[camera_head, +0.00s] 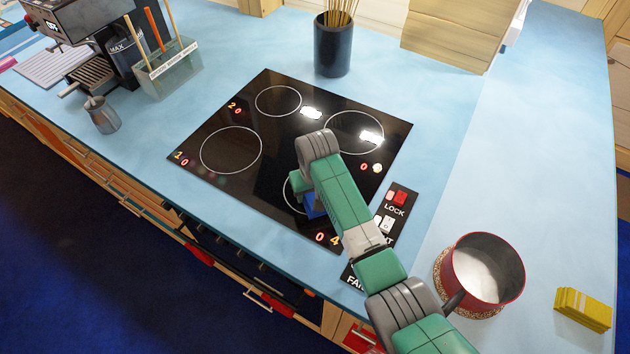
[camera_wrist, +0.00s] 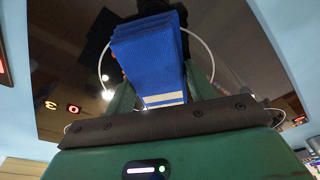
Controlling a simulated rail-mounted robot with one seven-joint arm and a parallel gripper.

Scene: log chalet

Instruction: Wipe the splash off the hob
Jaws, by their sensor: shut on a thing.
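The black glass hob (camera_head: 210,130) is set in the blue counter and has several white rings and red digits. It also fills much of the wrist view (camera_wrist: 60,60). My gripper (camera_head: 308,204) is over the hob's front right ring, seen from above and partly hidden by my arm. It is shut on a blue layered cloth or sponge (camera_wrist: 150,62) with a pale edge stripe. A bit of this blue cloth (camera_head: 316,208) shows beside my arm. I cannot tell whether it touches the glass. Bright white patches on the hob look like reflections; I cannot make out the splash for certain.
A red pan (camera_head: 520,285) with pale contents stands right of the hob, close to my arm, near a yellow block (camera_head: 583,308). A dark pot of sticks (camera_head: 333,52) is behind. A utensil holder (camera_head: 170,72), metal jug (camera_head: 102,115) and coffee machine (camera_head: 85,25) stand left.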

